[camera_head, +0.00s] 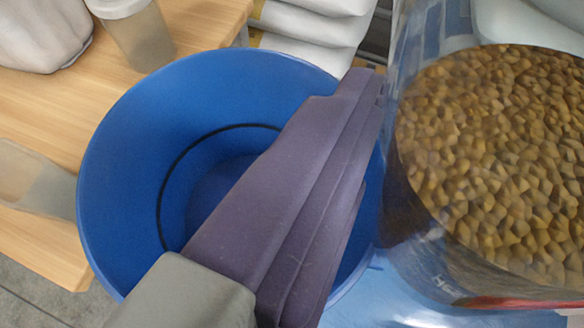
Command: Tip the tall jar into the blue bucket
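The blue bucket (130,150) stands open at the left and middle of the view. Its inside is visible and looks empty where it shows. The tall jar (404,62) is clear and fills the right side, partly cut off by the frame. Brown granules (490,150) show inside it. My gripper (368,82) shows as a dark purple-grey finger across the bucket's right part, with its tip alongside the jar's left wall. I cannot tell whether it touches the jar. The other finger cannot be made out.
A wooden table (85,110) lies at the left. A clear cup with a white lid (140,35) and a white bag (40,30) stand on it, with another clear container (35,180) at the left edge. Stacked white sacks (315,25) are behind the bucket. Grey floor (30,300) shows lower left.

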